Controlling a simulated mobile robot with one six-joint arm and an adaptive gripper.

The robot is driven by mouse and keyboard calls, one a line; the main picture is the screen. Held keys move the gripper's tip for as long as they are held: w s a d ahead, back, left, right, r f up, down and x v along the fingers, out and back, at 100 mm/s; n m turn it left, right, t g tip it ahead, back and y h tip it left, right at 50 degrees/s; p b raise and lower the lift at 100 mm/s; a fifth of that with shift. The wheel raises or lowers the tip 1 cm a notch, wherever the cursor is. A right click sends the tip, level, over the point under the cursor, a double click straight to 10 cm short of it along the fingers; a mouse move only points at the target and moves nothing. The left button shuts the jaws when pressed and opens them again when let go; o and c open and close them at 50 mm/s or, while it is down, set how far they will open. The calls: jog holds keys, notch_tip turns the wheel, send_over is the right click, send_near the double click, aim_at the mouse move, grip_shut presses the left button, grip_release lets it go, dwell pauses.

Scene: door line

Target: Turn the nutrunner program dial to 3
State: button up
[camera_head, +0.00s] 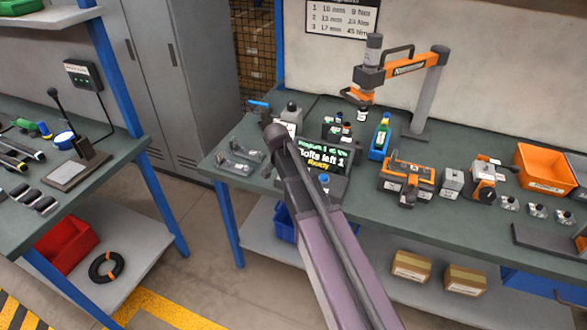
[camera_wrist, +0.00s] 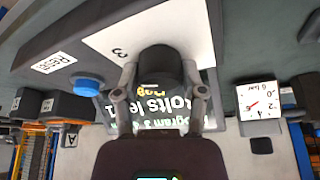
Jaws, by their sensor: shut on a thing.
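The program dial (camera_wrist: 160,68) is a dark round knob on a white plate (camera_wrist: 95,45) in the wrist view. My gripper (camera_wrist: 160,88) is shut on the dial, one finger on each side. A "3" is printed on the plate beside the dial; other marks and any pointer are hidden or not clear. Behind the fingers a dark screen (camera_wrist: 150,112) shows partly covered text that seems to read "Program 3" and "Bolts left". The screen (camera_head: 322,156) also shows in the head view, reading "Bolts left 1" and "Ready". My arm hides the dial there.
A blue button (camera_wrist: 87,86) and a pressure gauge (camera_wrist: 260,100) flank the dial area. On the bench stand an orange-armed nutrunner stand (camera_head: 405,68), a blue holder with a bottle (camera_head: 381,137) and an orange fixture (camera_head: 406,177). A program chart (camera_head: 342,17) hangs behind.

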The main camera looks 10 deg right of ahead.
jog(key=shift+s, duration=0.1)
jog(key=o, duration=1.2)
jog(key=shift+c, duration=0.2)
jog(key=shift+n, duration=0.3)
